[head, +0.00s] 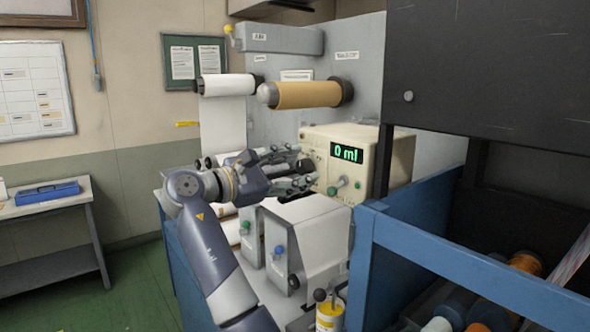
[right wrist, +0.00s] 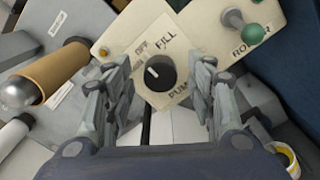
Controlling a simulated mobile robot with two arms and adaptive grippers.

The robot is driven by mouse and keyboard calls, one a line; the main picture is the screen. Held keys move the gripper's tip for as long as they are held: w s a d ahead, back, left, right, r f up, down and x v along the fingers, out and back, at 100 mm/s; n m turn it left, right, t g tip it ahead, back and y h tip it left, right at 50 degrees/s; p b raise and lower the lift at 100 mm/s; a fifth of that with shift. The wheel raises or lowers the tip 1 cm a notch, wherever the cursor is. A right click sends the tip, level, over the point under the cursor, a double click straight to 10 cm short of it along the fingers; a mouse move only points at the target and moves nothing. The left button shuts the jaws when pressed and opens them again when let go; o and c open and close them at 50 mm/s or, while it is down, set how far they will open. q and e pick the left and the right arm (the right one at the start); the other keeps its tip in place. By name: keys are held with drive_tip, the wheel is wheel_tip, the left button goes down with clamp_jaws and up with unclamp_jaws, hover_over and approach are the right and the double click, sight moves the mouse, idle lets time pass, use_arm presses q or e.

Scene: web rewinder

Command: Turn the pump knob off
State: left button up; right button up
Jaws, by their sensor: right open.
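The pump box (head: 380,152) is cream, with a green "0 ml" display, and stands on the machine. In the right wrist view, the black pump knob (right wrist: 160,73) sits on its cream panel (right wrist: 133,25), near the labels OFF, FILL and PUMP. A short white mark shows on the left part of the knob's face; which label it points to is hard to tell. My right gripper (head: 303,170) is open before the box's left front, and its fingers hide the knob in the head view. In the right wrist view, its fingers (right wrist: 160,80) stand either side of the knob, apart from it.
A green-tipped lever (right wrist: 233,19) marked ROLLER is beside the knob. Brown (head: 308,94) and white (head: 228,85) rolls jut out above. A blue frame (head: 362,262) closes off the right.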

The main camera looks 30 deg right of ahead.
drive_tip(key=a, duration=1.2)
drive_tip(key=shift+s, duration=0.45)
drive_tip(key=shift+f, duration=0.1)
